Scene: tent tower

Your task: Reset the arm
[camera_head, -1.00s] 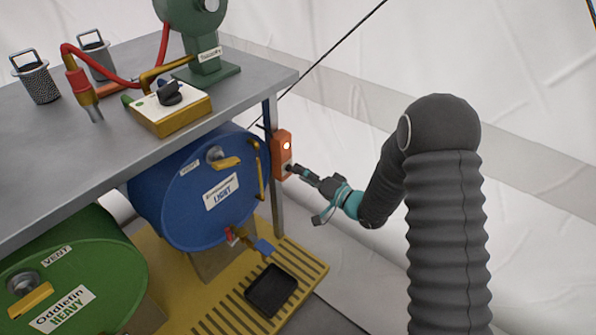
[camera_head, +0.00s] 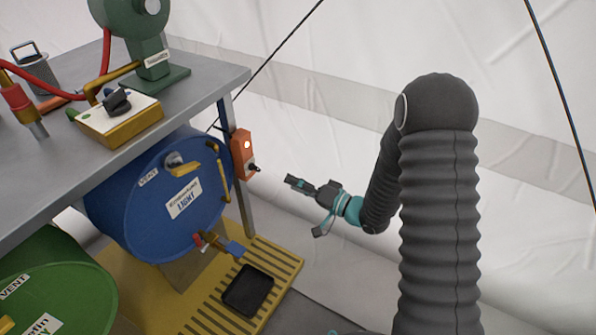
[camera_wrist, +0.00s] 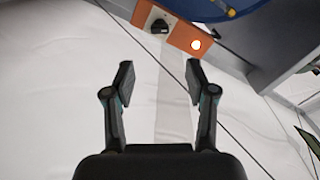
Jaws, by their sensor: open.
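My gripper (camera_head: 296,184) is in the air to the right of the orange switch box (camera_head: 240,153) on the table leg, apart from it. In the wrist view my gripper (camera_wrist: 160,82) shows two spread fingers with nothing between them. The switch box (camera_wrist: 177,31) shows beyond the fingertips there, with a black knob (camera_wrist: 160,26) and a lit white lamp (camera_wrist: 196,44). In the head view the knob (camera_head: 253,169) is at the lower end of the box and the lamp (camera_head: 247,145) is above it.
The metal table (camera_head: 200,72) carries a yellow control box (camera_head: 128,126) and a green pump (camera_head: 146,72). A blue drum (camera_head: 150,200) and a green drum (camera_head: 60,285) lie below. A black tray (camera_head: 247,290) rests on the yellow grating (camera_head: 286,271). White tent wall and clear air are to the right.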

